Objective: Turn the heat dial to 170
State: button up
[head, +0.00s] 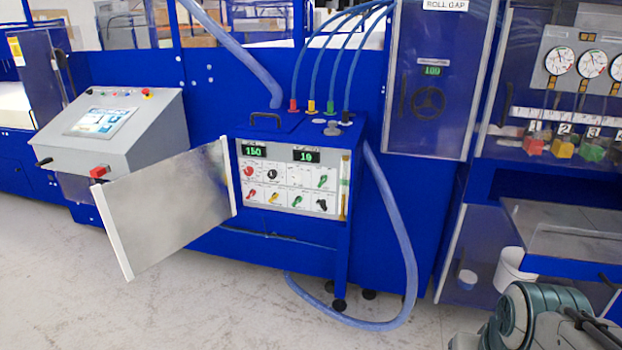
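The open control box (282,233) stands in the middle of the head view, with a panel of several small knobs. Its left green display (254,151) reads 150 and its right display (306,156) reads 19. More red, yellow, green and black knobs sit to the right and in the row below. The labels are too small to read, so I cannot tell which knob is the heat dial. My gripper's fingers cannot be made out; only part of my arm shows at the lower right, well away from the box.
The box's metal door (165,208) is swung open toward the front left. A blue hose (405,240) loops down the box's right side to the floor. A grey console (112,130) stands at the left. The floor (230,310) in front is clear.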

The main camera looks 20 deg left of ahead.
aim_at(249, 170)
jog(key=k, duration=0.65)
jog(key=u, duration=0.75)
jog(key=i, duration=1.65)
jog(key=z, duration=0.6)
